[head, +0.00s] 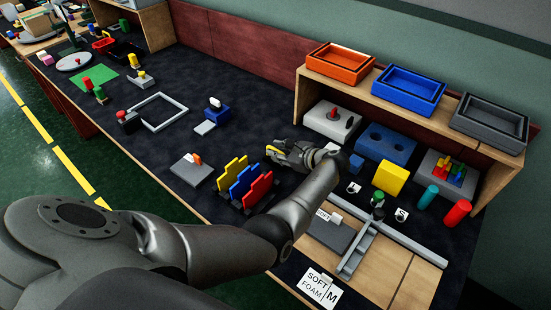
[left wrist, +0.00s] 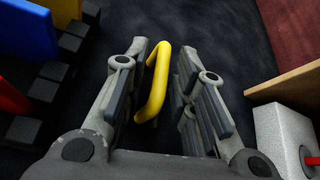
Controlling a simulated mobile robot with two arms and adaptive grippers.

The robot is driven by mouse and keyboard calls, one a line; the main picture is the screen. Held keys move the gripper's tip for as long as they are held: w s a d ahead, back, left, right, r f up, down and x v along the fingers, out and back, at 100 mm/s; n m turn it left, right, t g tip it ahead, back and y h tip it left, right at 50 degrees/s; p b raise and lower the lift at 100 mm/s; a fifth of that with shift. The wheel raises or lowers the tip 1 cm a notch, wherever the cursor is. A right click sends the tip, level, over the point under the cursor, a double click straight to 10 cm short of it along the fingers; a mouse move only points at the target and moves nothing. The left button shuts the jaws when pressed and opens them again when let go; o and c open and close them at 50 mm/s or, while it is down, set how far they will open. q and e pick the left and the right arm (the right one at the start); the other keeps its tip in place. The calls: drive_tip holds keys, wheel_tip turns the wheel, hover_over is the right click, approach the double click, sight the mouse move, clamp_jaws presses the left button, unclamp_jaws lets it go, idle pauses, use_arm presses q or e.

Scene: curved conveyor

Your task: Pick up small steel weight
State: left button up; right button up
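I cannot clearly make out a small steel weight in either view. My left gripper (head: 285,152) reaches over the dark mat, just right of the yellow, blue and red upright plates. In the left wrist view the left gripper (left wrist: 165,58) has its fingers apart. A bent yellow bar (left wrist: 155,85) stands between them, close to the left finger, with a gap on its right side. In the head view a bit of this yellow bar (head: 272,150) shows at the fingertips. My right gripper is not in view.
The slotted plates (head: 237,180) stand close left of the gripper. A white block with a red knob (head: 332,121), a blue two-hole block (head: 385,144) and a yellow block (head: 390,178) are to the right. A wooden shelf (head: 452,140) with trays stands behind. The mat between is clear.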

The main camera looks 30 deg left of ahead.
use_arm(q)
drive_tip(key=shift+a, duration=0.1)
drive_tip(key=shift+c, duration=1.1)
drive_tip(key=shift+f, duration=0.1)
clamp_jaws()
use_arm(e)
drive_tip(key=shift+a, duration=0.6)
use_arm(q)
drive_tip(key=shift+r, duration=0.2)
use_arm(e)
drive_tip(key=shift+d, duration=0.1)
